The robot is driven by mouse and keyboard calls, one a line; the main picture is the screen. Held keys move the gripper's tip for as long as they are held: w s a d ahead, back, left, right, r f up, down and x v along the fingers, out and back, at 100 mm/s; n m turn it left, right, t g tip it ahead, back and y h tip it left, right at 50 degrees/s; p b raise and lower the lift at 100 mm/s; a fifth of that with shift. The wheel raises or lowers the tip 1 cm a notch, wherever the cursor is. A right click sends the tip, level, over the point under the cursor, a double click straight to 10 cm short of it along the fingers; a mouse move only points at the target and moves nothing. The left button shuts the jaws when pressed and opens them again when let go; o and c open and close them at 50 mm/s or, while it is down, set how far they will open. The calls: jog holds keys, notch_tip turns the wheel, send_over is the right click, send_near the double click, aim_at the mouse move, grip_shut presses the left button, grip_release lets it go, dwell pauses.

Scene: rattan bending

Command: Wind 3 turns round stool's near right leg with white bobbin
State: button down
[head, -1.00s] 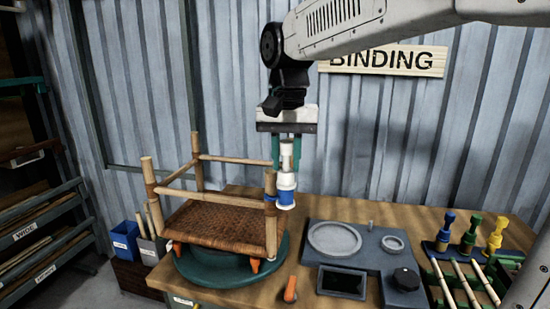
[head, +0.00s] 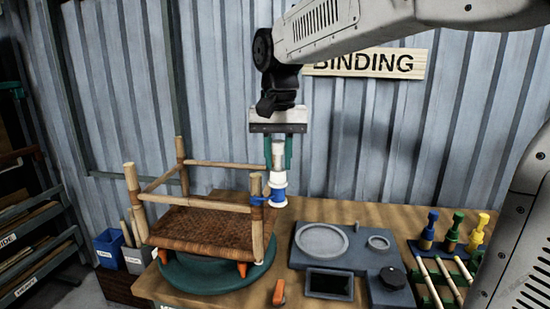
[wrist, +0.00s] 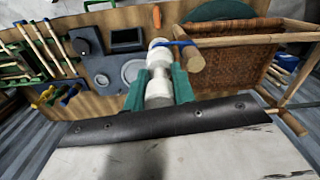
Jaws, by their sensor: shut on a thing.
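The stool (head: 205,228) stands upside down on a round green turntable (head: 185,282), its legs pointing up. Its near right leg (head: 257,228) has blue strand around its upper part. My gripper (head: 279,152) points down just right of this leg, shut on the white bobbin (head: 279,180). Blue strand (head: 262,199) runs from the leg to the bobbin. In the wrist view, the bobbin (wrist: 159,60) sits between the green fingers (wrist: 160,88), beside but apart from the leg top (wrist: 190,62). How many turns are on the leg is too small to tell.
A grey tray (head: 355,262) with round dishes lies right of the turntable. An orange-handled tool (head: 279,293) lies in front. Blue, green and yellow bobbins (head: 452,232) stand at the right. A blue bin (head: 108,247) stands left. The other stool legs (head: 135,195) rise nearby.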

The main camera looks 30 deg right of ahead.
jog(key=shift+r, duration=5.5)
